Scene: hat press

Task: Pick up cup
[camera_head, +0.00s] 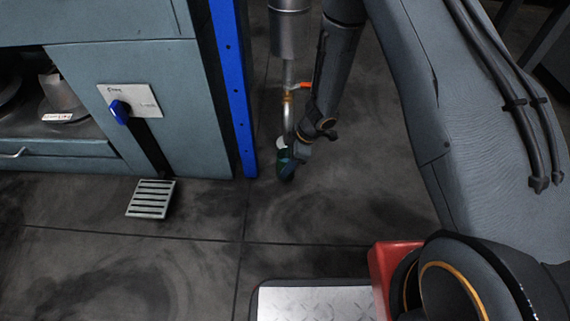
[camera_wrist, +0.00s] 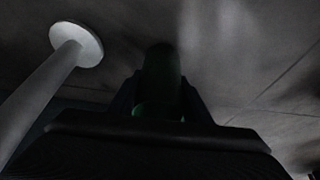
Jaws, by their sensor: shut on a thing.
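The cup (camera_head: 285,168) is a small dark green shape at the end of my arm in the head view, just right of the blue post. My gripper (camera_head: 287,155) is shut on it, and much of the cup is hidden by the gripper. In the wrist view the cup (camera_wrist: 162,80) is a dark, dim form between the fingers of my gripper (camera_wrist: 160,105), with green showing near its base. It is held in front of the vertical pipe. The wrist view is too dark to show its rim or contents.
A metal pipe (camera_head: 289,75) with an orange-red valve handle (camera_head: 305,86) stands close behind my gripper. A blue post (camera_head: 236,90) and grey cabinet (camera_head: 110,60) with a blue knob (camera_head: 120,111) are left. A slatted pedal (camera_head: 151,198) sits near the floor. The floor (camera_head: 330,210) nearby is clear.

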